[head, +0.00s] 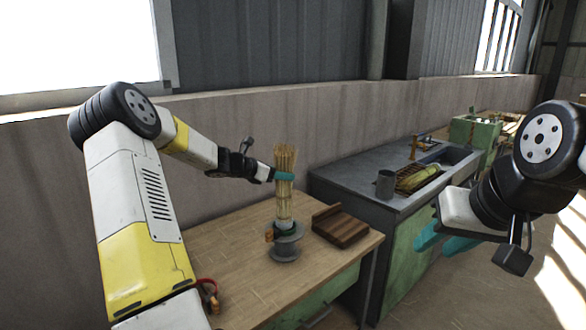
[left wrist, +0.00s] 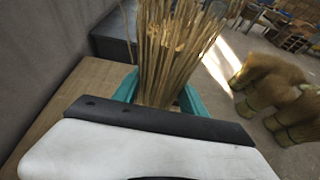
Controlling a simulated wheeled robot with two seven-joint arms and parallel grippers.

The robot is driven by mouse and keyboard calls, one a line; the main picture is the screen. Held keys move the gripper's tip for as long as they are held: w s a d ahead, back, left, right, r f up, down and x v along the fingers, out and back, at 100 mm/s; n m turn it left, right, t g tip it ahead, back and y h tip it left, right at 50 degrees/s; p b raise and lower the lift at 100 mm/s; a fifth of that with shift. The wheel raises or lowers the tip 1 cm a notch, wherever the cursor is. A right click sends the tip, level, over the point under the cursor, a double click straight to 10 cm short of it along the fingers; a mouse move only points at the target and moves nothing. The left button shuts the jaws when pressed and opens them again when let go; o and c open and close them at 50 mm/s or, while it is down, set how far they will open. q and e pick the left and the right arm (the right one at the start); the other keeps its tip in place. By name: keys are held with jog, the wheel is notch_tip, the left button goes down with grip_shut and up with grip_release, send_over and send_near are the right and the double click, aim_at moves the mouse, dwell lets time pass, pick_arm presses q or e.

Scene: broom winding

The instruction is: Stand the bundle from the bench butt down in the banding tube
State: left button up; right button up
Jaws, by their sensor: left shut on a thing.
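The straw bundle (head: 285,205) is upright on the wooden bench, pale and splayed a little at its top. My left gripper (head: 284,176) is shut around its upper middle. In the left wrist view the straws (left wrist: 165,55) rise between the teal fingers (left wrist: 158,92). The banding tube (head: 286,252), grey with a wide flange and a green collar, stands directly under the bundle. The butt meets the collar; how deep it sits inside is hidden. My right gripper (head: 438,244) is empty, its teal fingers apart, out in front of the green cabinet.
A grey sink counter (head: 345,172) stands beyond, with a metal cup (head: 385,184) and straw in a rack (head: 415,178). Brown bound bundles (left wrist: 275,90) show in the left wrist view.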

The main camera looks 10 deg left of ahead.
aim_at(278, 194)
pick_arm(q)
jog(key=shift+f, duration=4.05)
jog(key=o, duration=1.4)
jog(key=shift+o, duration=0.2)
jog(key=v, duration=0.7)
jog(key=shift+s+a, duration=0.25)
jog(key=shift+s, duration=0.05)
jog(key=shift+r, duration=0.15)
